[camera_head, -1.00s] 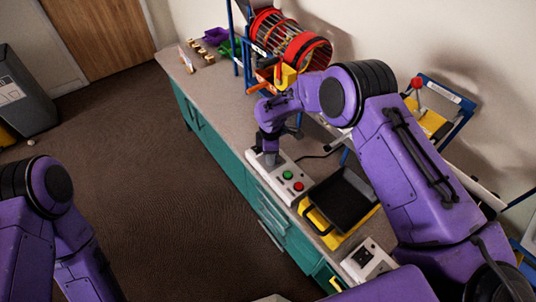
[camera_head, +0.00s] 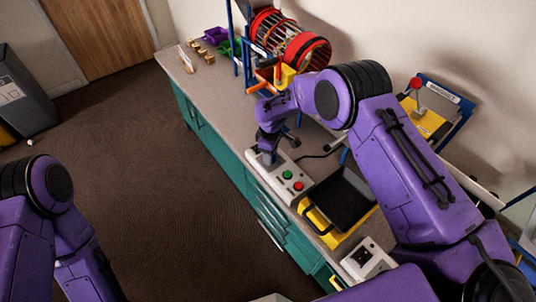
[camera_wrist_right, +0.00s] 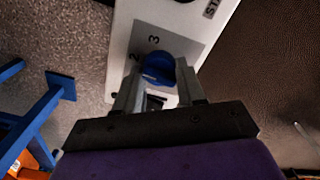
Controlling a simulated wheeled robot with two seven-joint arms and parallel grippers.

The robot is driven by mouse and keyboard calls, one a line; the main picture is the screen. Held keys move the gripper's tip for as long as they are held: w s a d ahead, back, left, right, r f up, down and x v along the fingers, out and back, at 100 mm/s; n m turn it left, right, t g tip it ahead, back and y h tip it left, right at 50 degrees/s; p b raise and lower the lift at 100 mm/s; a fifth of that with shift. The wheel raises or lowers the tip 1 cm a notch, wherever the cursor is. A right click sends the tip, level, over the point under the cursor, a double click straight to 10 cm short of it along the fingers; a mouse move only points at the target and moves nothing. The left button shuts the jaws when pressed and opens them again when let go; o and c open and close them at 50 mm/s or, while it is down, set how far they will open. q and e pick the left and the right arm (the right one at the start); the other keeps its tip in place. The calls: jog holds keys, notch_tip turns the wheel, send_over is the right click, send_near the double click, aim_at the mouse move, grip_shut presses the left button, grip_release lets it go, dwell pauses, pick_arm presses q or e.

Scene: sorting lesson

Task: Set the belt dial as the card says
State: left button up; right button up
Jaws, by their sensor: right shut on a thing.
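A white control panel (camera_head: 271,179) lies near the front edge of the counter, with a green button (camera_head: 287,174) and a red button (camera_head: 298,186). In the right wrist view the panel (camera_wrist_right: 150,12) carries a blue dial (camera_wrist_right: 158,66) on a grey patch with the numbers 2 and 3 beside it. My right gripper (camera_wrist_right: 160,78) is shut on the blue dial, one finger on each side. In the head view my right gripper (camera_head: 269,157) is at the panel's far end and hides the dial. The dial's exact setting and the card's text cannot be read. My left gripper is out of view.
A red wire drum (camera_head: 292,40) stands behind the panel on a blue frame. A black tray (camera_head: 344,198) on a yellow base is to the right. A grey socket box (camera_head: 356,262) sits nearer me. Purple (camera_head: 215,36) and green bins stand at the far end.

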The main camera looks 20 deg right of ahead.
jog(key=shift+s+d+f, duration=0.1)
jog(key=shift+s+f, duration=0.2)
jog(key=o, duration=1.1)
jog(key=shift+r, duration=0.1)
jog(key=shift+c, duration=0.2)
jog(key=shift+d+r, duration=0.1)
jog(key=shift+w+r, duration=0.15)
jog(key=shift+r, duration=0.1)
notch_tip(320, 180, up, 10)
jog(key=b, duration=0.1)
jog(key=shift+b, duration=0.3)
